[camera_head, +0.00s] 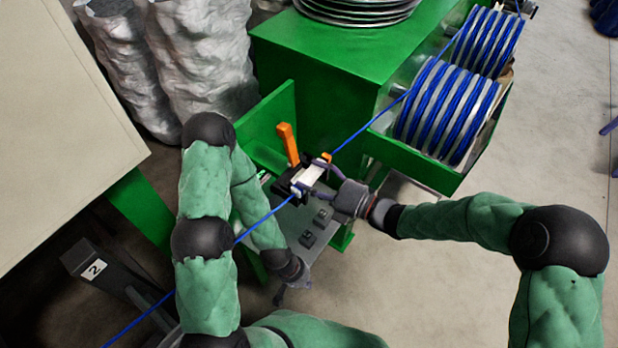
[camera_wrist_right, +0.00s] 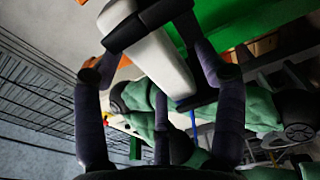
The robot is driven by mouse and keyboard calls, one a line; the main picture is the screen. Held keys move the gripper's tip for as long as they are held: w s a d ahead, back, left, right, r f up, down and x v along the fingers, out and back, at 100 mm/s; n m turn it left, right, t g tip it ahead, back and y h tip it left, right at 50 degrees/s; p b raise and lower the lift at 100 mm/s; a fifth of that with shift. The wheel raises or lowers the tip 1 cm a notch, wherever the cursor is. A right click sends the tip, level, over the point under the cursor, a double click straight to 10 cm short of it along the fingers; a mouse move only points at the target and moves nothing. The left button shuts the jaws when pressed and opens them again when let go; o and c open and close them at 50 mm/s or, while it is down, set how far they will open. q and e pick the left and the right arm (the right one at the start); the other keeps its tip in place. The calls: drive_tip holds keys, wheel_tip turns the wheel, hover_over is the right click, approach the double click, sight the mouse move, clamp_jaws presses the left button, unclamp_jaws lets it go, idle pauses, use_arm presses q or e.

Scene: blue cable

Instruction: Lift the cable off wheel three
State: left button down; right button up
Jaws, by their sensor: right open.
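The blue cable (camera_head: 368,125) runs taut from the upper right, through a small black-and-white device (camera_head: 309,176) with an upright orange handle (camera_head: 288,145), then down to the lower left. Two blue-wound drums (camera_head: 445,112) stand at the upper right. I cannot tell which wheel is wheel three. My right gripper (camera_head: 325,174) is open at the device; in the right wrist view, its fingers stand either side of a white block (camera_wrist_right: 158,62). A short piece of cable (camera_wrist_right: 191,128) shows below it. My left gripper (camera_head: 283,294) hangs low, away from the cable; its jaws are unclear.
A green machine (camera_head: 315,55) stands behind, with stacked discs (camera_head: 357,10) on top. Wrapped silver bundles (camera_head: 205,55) stand at the back left. A dark stand labelled 2 (camera_head: 82,256) is at lower left. Open floor lies at right.

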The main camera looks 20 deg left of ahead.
drive_tip(key=shift+w+a, duration=0.2)
drive_tip(key=shift+a, duration=0.45)
drive_tip(key=c, duration=1.2)
